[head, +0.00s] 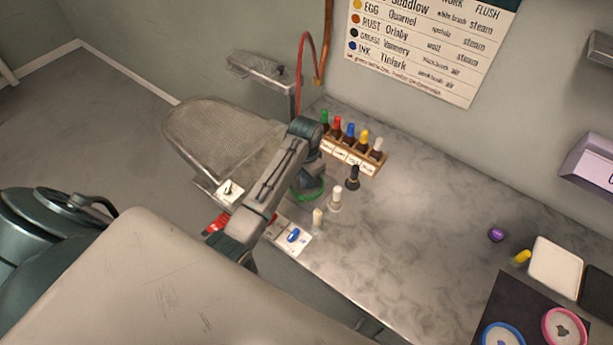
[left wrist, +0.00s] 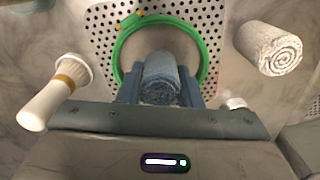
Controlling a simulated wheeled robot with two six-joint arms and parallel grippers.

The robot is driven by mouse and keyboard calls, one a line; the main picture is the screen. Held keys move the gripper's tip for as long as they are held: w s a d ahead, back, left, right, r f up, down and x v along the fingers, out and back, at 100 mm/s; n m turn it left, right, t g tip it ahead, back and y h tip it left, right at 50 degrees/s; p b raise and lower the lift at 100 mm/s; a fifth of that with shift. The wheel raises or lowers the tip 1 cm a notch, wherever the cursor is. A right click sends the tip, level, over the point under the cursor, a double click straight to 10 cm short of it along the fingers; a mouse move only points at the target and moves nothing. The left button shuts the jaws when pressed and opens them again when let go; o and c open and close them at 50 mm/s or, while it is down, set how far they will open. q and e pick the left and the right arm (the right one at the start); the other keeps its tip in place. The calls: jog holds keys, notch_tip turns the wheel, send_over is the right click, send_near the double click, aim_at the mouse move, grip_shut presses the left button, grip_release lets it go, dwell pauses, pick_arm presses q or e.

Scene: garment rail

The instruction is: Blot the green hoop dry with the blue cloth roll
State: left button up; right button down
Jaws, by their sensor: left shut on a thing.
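The green hoop (left wrist: 122,42) lies on a perforated metal plate (left wrist: 222,14) in the left wrist view. Part of the hoop (head: 312,196) shows in the head view below my left gripper, with the rest hidden by my arm. My left gripper (left wrist: 160,92) is shut on the blue cloth roll (left wrist: 162,72), which appears within the ring's outline. I cannot tell whether the cloth touches the hoop or hangs above it. The cloth is hidden in the head view. My right gripper is not in view.
A white rolled cloth (left wrist: 268,48) lies right of the hoop, and a pale-handled brush (left wrist: 55,92) lies left. A wooden rack of colour-capped bottles (head: 352,158) stands behind my gripper. A dark bottle (head: 354,178) and pale bottles (head: 336,198) stand close by. The counter's middle is clear.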

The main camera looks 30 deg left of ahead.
pick_arm(q)
jog(key=shift+s+f+p, duration=0.1)
jog(key=shift+f+p, duration=0.05)
jog(key=shift+p, duration=0.2)
dwell(1.2)
jog(key=shift+r, duration=3.6)
jog(key=shift+f, duration=0.15)
jog(key=shift+f+b, duration=0.75)
jog(key=shift+f, duration=2.05)
jog(key=shift+f, duration=0.5)
jog(key=shift+f+p, duration=0.1)
jog(key=shift+p, duration=0.25)
